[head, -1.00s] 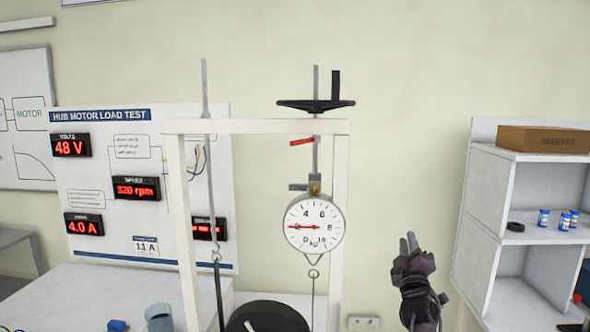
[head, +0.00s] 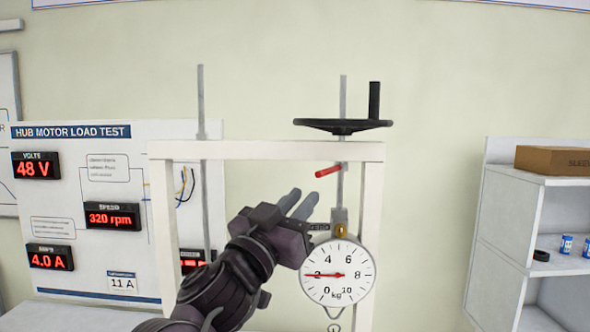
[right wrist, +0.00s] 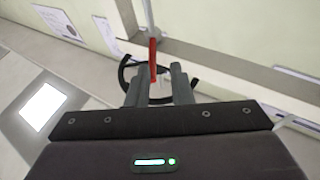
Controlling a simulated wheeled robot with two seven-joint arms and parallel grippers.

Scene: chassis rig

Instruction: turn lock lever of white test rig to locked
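The white test rig (head: 265,150) is an upright frame. Its red lock lever (head: 328,171) sits on the vertical rod below the top bar, pointing left and slightly down. My right gripper (head: 304,196) reaches in front of the frame, its fingertips just below and left of the lever. In the right wrist view, the lever (right wrist: 153,55) shows beyond and between the tips of the open fingers (right wrist: 158,70). I see no grip on it. My left gripper is not in view.
A black handwheel (head: 343,125) tops the rod above the lever. A round dial scale (head: 337,276) hangs below, close to my right gripper. A meter board (head: 80,250) stands at left, a shelf unit (head: 495,215) at right. The space between rig and shelf is clear.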

